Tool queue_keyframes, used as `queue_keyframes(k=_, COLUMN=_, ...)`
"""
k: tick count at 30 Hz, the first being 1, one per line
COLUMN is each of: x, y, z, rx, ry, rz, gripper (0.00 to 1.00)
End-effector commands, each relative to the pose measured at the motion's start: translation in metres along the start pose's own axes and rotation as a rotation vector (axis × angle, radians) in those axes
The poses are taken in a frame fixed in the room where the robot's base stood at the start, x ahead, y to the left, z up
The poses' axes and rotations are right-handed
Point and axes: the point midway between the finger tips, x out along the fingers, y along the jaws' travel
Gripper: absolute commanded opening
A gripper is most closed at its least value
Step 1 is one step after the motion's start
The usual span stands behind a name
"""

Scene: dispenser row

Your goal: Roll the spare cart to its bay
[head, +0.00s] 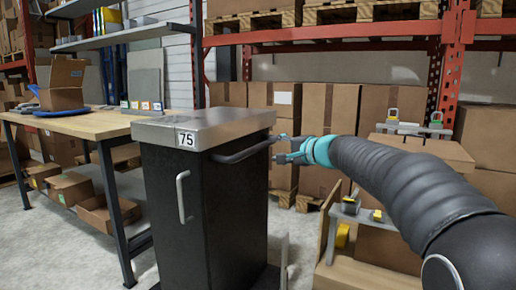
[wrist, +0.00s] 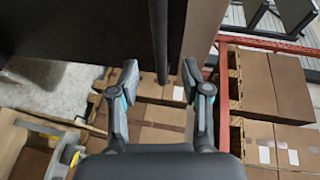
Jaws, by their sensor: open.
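A black cart (head: 225,215) with a steel top and a "75" label stands in the middle of the head view. A dark bar handle (head: 240,154) sticks out from its right side below the top, and a pale vertical handle (head: 183,197) is on its front door. My gripper (head: 277,149) is at the right end of the bar handle, fingers open. In the wrist view the bar (wrist: 159,35) runs down between the open fingertips (wrist: 160,75), with gaps on both sides. The cart's wheels and bay are not visible.
A wooden workbench (head: 85,124) with an open carton stands close on the cart's left. Behind are red racking (head: 320,37) and stacked cartons (head: 325,108). A low wooden stand (head: 362,274) with small yellow items is at right. Bare floor shows at front left.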

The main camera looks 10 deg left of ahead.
Motion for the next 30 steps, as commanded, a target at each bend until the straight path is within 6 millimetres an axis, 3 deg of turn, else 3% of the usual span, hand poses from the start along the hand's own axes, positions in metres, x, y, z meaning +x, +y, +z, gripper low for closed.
queue_keyframes(k=9, x=0.061, y=-0.001, z=0.001, rx=0.0, ry=-0.002, rz=0.001, gripper=0.47)
queue_keyframes(k=15, x=0.086, y=-0.001, z=0.0, rx=-0.001, ry=-0.001, rz=0.001, gripper=0.47)
queue_keyframes(k=21, x=0.098, y=0.0, z=0.001, rx=-0.002, ry=-0.001, rz=0.001, gripper=0.47)
queue_keyframes(k=30, x=0.099, y=0.001, z=0.0, rx=-0.001, ry=0.0, rz=0.001, gripper=0.45)
